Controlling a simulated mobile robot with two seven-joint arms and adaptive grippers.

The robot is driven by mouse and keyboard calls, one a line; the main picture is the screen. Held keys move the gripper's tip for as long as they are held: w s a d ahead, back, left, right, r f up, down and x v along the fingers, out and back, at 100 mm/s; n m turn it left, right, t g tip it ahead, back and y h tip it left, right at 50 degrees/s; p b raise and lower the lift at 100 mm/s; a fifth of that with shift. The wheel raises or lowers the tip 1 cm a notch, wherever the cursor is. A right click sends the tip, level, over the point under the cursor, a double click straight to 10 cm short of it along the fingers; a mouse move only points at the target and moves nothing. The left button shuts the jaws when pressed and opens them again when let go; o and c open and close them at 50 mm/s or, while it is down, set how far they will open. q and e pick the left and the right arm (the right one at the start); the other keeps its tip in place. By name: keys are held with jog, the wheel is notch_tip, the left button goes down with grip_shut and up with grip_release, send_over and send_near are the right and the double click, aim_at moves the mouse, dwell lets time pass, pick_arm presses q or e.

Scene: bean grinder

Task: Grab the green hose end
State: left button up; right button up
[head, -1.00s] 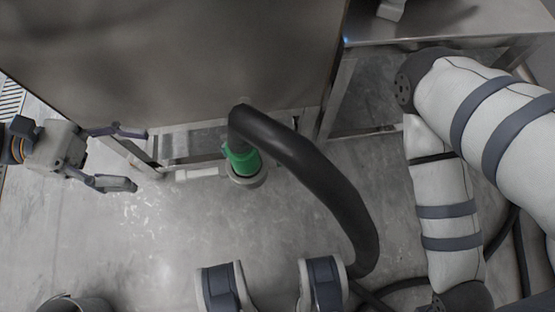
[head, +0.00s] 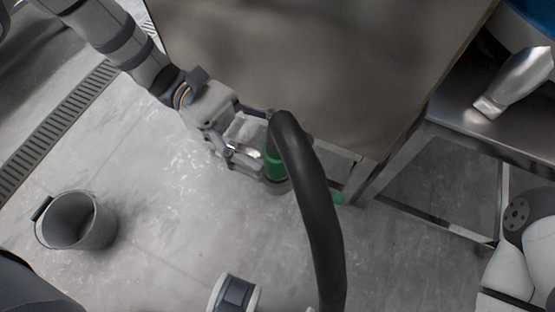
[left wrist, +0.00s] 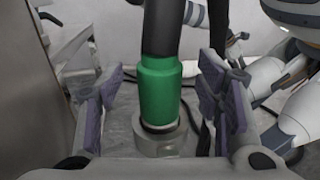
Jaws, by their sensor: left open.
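The green hose end (head: 273,164) is a green collar on a thick black hose (head: 318,215). It stands upright on a round grey metal fitting (left wrist: 160,142) near the floor. In the left wrist view the green collar (left wrist: 160,92) sits between the two purple-grey finger pads, with a gap on each side. My left gripper (head: 261,143) is open and reaches the hose end from the left in the head view. It also shows in the left wrist view (left wrist: 157,98). One finger partly hides the collar in the head view.
A large metal cabinet (head: 310,60) stands just behind the hose end. A metal table (head: 440,110) is at the right. A grey bucket (head: 88,222) stands on the floor at lower left, near a drain grate (head: 60,120). Open floor lies between.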

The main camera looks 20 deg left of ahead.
pick_arm(q)
jog(key=shift+x, duration=1.1)
grip_shut()
jog(key=shift+r, duration=0.1)
